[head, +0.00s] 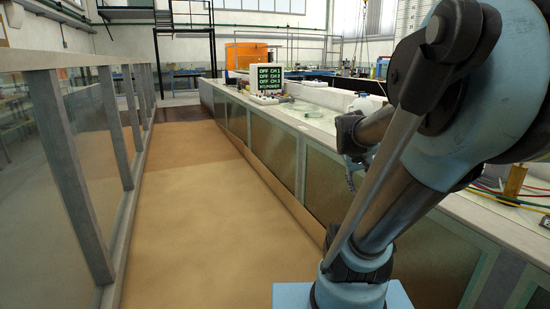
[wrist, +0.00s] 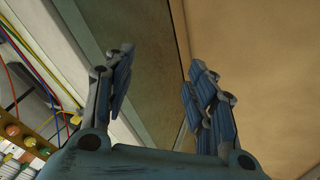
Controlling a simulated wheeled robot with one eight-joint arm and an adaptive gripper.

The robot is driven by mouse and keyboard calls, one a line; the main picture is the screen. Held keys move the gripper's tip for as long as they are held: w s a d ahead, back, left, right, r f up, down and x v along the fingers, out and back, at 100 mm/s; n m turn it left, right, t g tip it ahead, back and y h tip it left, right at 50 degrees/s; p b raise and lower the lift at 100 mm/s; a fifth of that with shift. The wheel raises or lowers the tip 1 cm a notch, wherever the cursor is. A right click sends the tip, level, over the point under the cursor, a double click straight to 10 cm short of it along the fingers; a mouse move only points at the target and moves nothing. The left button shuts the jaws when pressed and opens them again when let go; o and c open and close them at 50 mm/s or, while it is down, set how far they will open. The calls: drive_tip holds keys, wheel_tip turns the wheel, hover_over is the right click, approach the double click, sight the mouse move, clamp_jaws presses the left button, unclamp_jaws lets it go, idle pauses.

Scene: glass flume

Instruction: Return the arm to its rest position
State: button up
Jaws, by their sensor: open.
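My arm fills the right side of the head view, rising from its blue base and bending over the flume's long wall. My gripper (wrist: 158,90) shows in the wrist view with its two blue and dark jointed fingers spread apart. Nothing is between the fingers. Behind them are the wall's side and the tan floor. In the head view the gripper's fingers cannot be made out, as the arm's links cover that area.
A tan walkway (head: 195,230) runs ahead, clear, between a glass railing (head: 70,170) at left and the flume wall (head: 238,122) at right. A monitor (head: 267,79) with green text stands on the ledge. Coloured cables (wrist: 35,70) and round knobs (wrist: 28,141) lie left of the gripper.

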drive_tip(key=s+a+f+n+g+y, duration=0.1)
drive_tip(key=s+a+f+y, duration=0.3)
drive_tip(key=s+a+f, duration=0.4)
drive_tip(key=s+a, duration=0.2)
drive_tip(key=s, duration=0.2)
drive_tip(key=shift+a+f, duration=0.15)
drive_tip(key=shift+a, duration=0.25)
drive_tip(key=shift+w+f, duration=0.2)
drive_tip(key=shift+w, duration=0.15)
idle(0.8)
